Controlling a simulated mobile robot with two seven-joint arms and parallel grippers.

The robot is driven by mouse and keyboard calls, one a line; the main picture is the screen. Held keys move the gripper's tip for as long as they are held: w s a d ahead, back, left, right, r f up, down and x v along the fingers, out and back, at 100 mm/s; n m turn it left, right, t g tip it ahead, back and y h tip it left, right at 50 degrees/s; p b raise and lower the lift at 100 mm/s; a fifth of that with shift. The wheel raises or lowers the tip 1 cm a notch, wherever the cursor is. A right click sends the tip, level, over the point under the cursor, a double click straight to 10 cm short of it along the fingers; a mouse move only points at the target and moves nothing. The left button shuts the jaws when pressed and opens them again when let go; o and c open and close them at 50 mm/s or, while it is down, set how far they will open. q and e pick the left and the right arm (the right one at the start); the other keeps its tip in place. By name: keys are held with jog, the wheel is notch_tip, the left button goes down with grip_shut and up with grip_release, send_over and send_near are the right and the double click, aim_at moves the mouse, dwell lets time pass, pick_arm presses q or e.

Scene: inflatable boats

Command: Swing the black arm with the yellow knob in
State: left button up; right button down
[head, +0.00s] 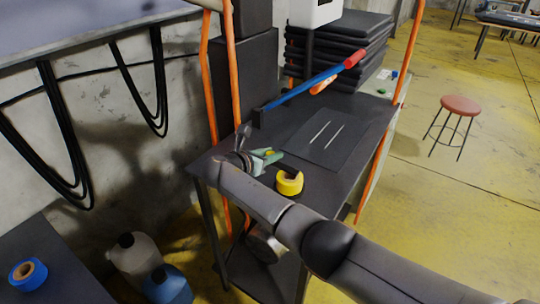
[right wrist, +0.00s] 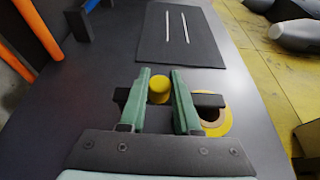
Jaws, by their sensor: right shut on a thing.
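The yellow knob (right wrist: 159,90) shows in the right wrist view between the green fingers of my right gripper (right wrist: 159,78). The gripper is shut on it. The black arm (right wrist: 208,101) shows on both sides of the fingers, and its right end lies over a yellow roll. Its middle is hidden by the fingers. In the head view my right gripper (head: 268,156) is low over the dark bench, just left of the roll. The knob is mostly hidden there. My left gripper is not in view.
The yellow roll (head: 289,184) stands on the bench (head: 335,180) beside the gripper. A dark mat (head: 345,135) with two light strips lies behind. A blue bar with a red grip (head: 315,82) slants above the bench. Orange posts (head: 209,75) rise at its edges. A red stool (head: 460,106) stands right.

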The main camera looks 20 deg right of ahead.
jog(key=c, duration=0.6)
grip_release()
jog(key=p+v, duration=0.1)
jog(key=v, duration=1.1)
jog(key=shift+s+r+p, duration=0.15)
jog(key=shift+p, duration=0.2)
jog(key=shift+a, duration=0.15)
